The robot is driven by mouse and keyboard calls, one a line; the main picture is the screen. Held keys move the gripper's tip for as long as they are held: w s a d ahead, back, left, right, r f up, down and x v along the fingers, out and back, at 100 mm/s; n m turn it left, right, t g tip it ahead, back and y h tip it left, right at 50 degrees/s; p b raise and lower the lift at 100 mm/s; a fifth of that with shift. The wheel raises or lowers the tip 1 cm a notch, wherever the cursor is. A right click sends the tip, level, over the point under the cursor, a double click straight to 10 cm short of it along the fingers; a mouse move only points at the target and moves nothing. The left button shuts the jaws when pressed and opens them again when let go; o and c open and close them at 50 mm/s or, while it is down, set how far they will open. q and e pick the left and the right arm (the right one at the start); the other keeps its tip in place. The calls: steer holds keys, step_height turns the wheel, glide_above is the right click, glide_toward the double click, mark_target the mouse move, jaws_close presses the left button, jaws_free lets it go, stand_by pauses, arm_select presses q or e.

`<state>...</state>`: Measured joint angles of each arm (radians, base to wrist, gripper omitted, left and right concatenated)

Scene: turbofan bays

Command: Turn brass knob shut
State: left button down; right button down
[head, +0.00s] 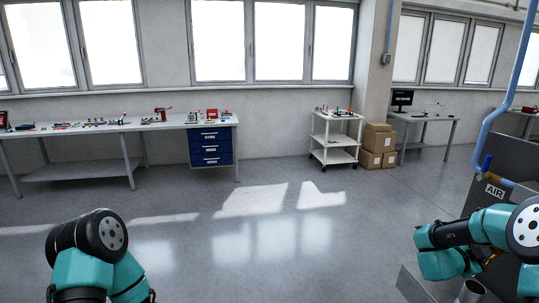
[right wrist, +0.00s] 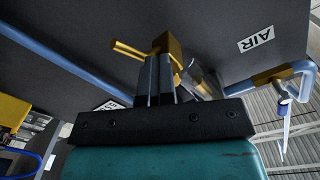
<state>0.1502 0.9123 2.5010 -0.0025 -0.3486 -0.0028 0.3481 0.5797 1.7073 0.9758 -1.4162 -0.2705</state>
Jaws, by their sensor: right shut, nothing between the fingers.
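In the right wrist view, a brass fitting (right wrist: 167,44) with a thin brass rod pointing left sits under a dark grey panel. I take it for the brass knob's valve, but cannot tell which part is the knob. My right gripper (right wrist: 155,64) is shut and empty, its fingertips at the fitting and overlapping it in the picture. I cannot tell if they touch. In the head view my right arm reaches in at the lower right, and its fingertips are hard to make out. My left arm shows at the lower left; its gripper is not visible.
A blue air pipe (head: 501,100) runs down to a dark housing with an AIR label (head: 494,190). A second brass valve (right wrist: 277,75) with a lever is at the right in the wrist view. A workbench (head: 110,127) and white cart (head: 334,138) stand far back. The middle floor is clear.

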steer(key=shift+w+d+r, duration=0.55)
steer(key=shift+r, duration=0.25)
steer(key=shift+w+a+f, duration=0.15)
steer(key=shift+w+f, duration=0.1)
steer(key=shift+f, duration=0.2)
steer(key=a, duration=0.6)
steer(key=shift+s+f, duration=0.25)
steer(key=shift+s, duration=0.2)
steer(key=s, duration=0.2)
steer(key=shift+s+a+f, duration=0.2)
steer(key=shift+s+f, duration=0.15)
steer(key=shift+s, duration=0.05)
